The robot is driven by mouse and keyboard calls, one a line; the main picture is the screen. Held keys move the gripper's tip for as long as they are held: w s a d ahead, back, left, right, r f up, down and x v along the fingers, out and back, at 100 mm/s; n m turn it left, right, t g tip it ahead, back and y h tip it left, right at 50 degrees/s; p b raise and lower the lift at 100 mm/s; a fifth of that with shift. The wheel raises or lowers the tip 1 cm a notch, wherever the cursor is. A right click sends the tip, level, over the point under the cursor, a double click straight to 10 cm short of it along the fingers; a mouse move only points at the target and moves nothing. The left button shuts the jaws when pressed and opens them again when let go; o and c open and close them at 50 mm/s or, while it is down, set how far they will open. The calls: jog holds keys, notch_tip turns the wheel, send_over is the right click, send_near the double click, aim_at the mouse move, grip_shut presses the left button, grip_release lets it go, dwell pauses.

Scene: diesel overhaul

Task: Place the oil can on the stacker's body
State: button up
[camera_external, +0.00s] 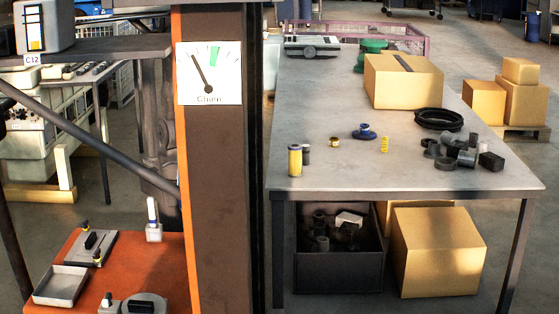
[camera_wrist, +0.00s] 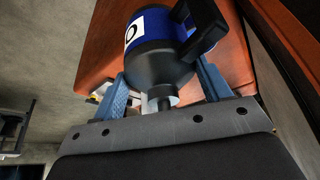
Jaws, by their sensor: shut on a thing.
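The oil can (camera_wrist: 155,62) is a dark can with a blue band, a white label patch and a black handle. My gripper (camera_wrist: 163,82) is shut on it, with one blue finger on each side of the can. In the wrist view an orange-brown surface (camera_wrist: 100,62) shows behind the can; I cannot tell the gap between them. In the external view an orange flat top (camera_external: 125,275) stands at the lower left and may be the stacker's body. Neither my gripper nor the can can be made out in the external view.
A metal tray (camera_external: 62,286), a grey fixture (camera_external: 90,246) and a white upright item (camera_external: 153,222) occupy the orange top. A brown post (camera_external: 225,200) with a gauge (camera_external: 208,73) stands right of it.

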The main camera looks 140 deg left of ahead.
jog(key=shift+s+d+n+t, duration=0.3)
jog(key=shift+s+d+n, duration=0.4)
jog(key=shift+s+d, duration=0.15)
jog(key=shift+s+d+n, duration=0.1)
jog(key=shift+d+n, duration=0.35)
jog(key=shift+n, duration=0.05)
jog(key=shift+d+r+t, duration=0.1)
jog(key=shift+d+t, duration=0.1)
jog(key=shift+t, duration=0.1)
jog(key=w+d+r+m, duration=0.2)
jog(key=w+d+r, duration=0.4)
jog(key=w+r, duration=0.6)
jog(key=d+f+m+g+y, duration=0.2)
jog(key=d+f+m+g, duration=0.2)
jog(key=d+m, duration=1)
jog(key=d+f+m+g+y, duration=0.3)
jog(key=d+m, duration=0.5)
jog(key=d, duration=1.2)
jog(key=shift+h, duration=0.4)
jog(key=shift+w+a+f, duration=0.5)
jog(key=shift+w+f, duration=1.5)
jog(key=shift+f, duration=0.05)
jog(key=shift+w+a+f, duration=0.45)
jog(key=shift+w+f, duration=1.5)
jog(key=shift+f, duration=0.1)
jog(key=shift+w+a+f, duration=0.5)
jog(key=shift+w+f, duration=1.5)
jog(key=shift+f, duration=0.05)
